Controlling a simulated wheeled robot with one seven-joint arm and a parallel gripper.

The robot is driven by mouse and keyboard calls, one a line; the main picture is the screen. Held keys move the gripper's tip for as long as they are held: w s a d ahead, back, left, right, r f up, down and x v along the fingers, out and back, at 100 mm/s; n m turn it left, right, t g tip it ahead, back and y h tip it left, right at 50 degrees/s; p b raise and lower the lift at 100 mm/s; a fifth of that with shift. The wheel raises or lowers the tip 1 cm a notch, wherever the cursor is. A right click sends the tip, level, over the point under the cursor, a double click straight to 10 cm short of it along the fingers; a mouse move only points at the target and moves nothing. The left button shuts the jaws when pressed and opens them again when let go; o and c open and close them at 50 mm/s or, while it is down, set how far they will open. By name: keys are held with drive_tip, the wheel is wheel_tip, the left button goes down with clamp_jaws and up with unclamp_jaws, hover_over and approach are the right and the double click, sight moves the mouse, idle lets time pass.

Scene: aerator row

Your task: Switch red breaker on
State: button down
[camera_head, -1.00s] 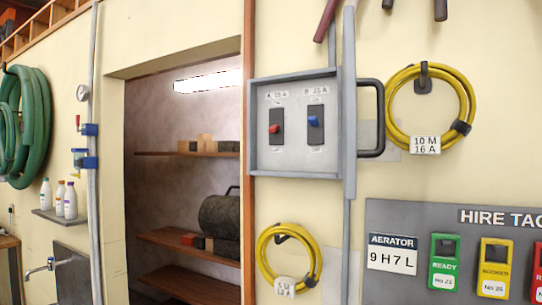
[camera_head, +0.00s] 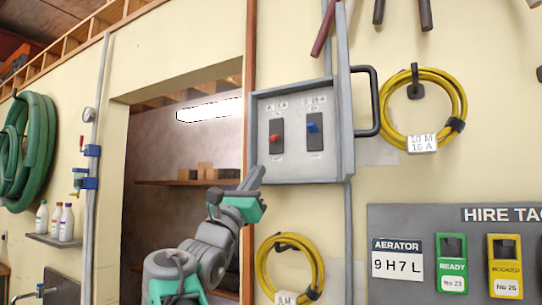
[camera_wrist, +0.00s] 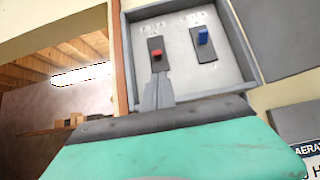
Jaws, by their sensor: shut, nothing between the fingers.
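The red breaker (camera_head: 275,137) is a small red lever on a dark plate in the left half of a grey wall box (camera_head: 300,168). A blue breaker (camera_head: 312,127) sits to its right. In the wrist view the red breaker (camera_wrist: 157,56) is just above my fingertips, with the blue breaker (camera_wrist: 203,37) up and to the right. My gripper (camera_head: 254,176) is shut and empty, below and left of the red breaker. In the wrist view my gripper (camera_wrist: 158,82) points up at the lower part of the red breaker's plate. Whether it touches I cannot tell.
The box has raised side walls and an open door with a black handle (camera_head: 374,100) at its right. A vertical grey pipe runs below it. Yellow cable coils (camera_head: 462,100) hang to the right and below (camera_head: 262,270). A doorway with shelves (camera_head: 165,183) opens to the left.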

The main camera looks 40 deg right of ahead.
sight(274, 138)
drive_tip(key=shift+r, duration=0.1)
drive_tip(key=p+x, duration=0.6)
drive_tip(key=x, duration=0.2)
drive_tip(key=shift+w+d+r, duration=0.15)
drive_tip(key=shift+d+r, duration=0.05)
drive_tip(key=shift+r, duration=0.1)
drive_tip(key=shift+w+d+r, duration=0.2)
drive_tip(key=shift+d+r, duration=0.05)
drive_tip(key=shift+d, duration=0.25)
drive_tip(key=shift+s, duration=0.1)
